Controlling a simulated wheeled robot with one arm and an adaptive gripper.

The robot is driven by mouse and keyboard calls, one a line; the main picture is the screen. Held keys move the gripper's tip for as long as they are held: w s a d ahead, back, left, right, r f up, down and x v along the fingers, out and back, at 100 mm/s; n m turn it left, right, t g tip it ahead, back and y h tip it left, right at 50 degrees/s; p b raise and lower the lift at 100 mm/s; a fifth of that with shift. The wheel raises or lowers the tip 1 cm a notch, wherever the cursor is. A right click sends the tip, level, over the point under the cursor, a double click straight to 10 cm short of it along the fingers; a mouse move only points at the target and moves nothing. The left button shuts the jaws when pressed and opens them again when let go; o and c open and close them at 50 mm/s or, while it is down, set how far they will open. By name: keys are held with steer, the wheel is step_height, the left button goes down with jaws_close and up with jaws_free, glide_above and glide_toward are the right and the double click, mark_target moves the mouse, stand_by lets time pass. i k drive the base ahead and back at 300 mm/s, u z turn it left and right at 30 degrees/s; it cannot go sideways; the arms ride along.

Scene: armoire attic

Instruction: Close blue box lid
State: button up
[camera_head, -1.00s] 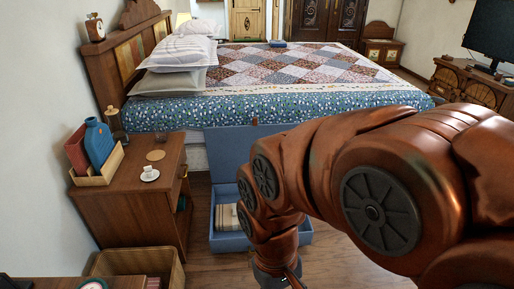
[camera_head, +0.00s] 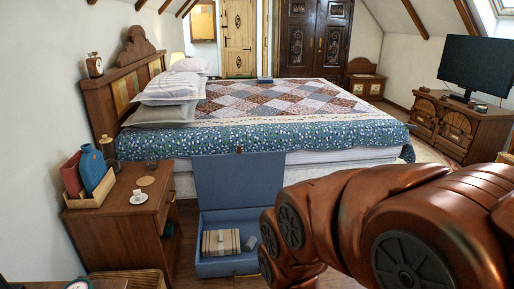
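The blue box (camera_head: 225,267) stands on the floor beside the bed, right of the nightstand. Its blue lid (camera_head: 238,181) is open and stands upright at the back of the box, against the bed side, with a small brown tab at its top edge. Inside lie a striped folded item (camera_head: 221,242) and a small grey-blue item (camera_head: 250,243). My copper-coloured arm comes in from the right and covers the box's right part. My gripper is below the picture's edge and not visible.
The wooden nightstand (camera_head: 120,232) stands close to the box's left, holding a cup (camera_head: 138,197), a coaster, and a tray with bottles. The bed (camera_head: 300,133) is behind the lid. Floor shows between nightstand and box.

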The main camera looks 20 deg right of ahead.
mark_target(240, 179)
steer(key=z, duration=0.45)
steer(key=i, duration=1.05)
steer(key=u, duration=0.4)
steer(key=i, duration=0.9)
steer(key=u, duration=0.75)
